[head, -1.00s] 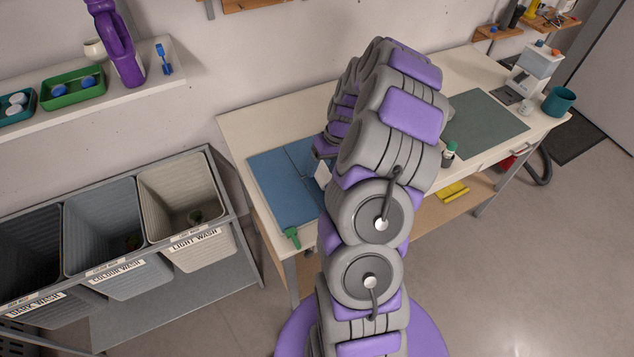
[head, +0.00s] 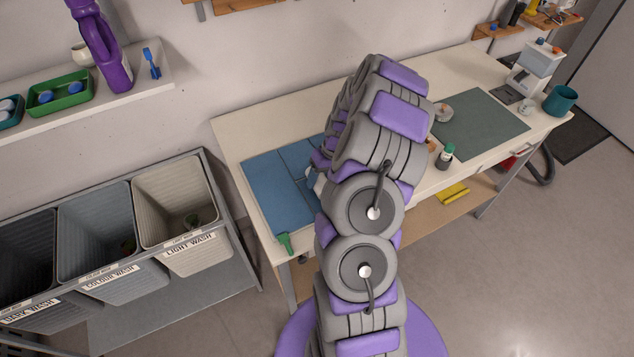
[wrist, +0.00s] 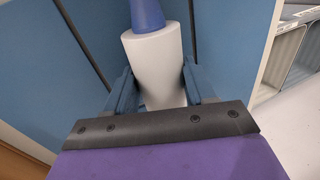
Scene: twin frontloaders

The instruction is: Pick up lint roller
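The lint roller (wrist: 155,60) has a white cylinder and a blue handle (wrist: 146,14). In the wrist view it lies between the two blue fingers of my gripper (wrist: 158,82), which lie close along both sides of the cylinder. I cannot tell whether they press on it. The near end of the cylinder is hidden behind my gripper's dark front plate. In the head view my arm covers most of my gripper, and only a pale bit of the roller (head: 312,181) shows beside it, over the blue mat (head: 272,190).
The mat lies on the left of the white workbench (head: 232,122). A green item (head: 284,242) is at its front corner. Laundry bins (head: 175,200) stand left of the bench. A dark green mat (head: 478,122), a small bottle (head: 445,155) and a teal cup (head: 560,99) are at right.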

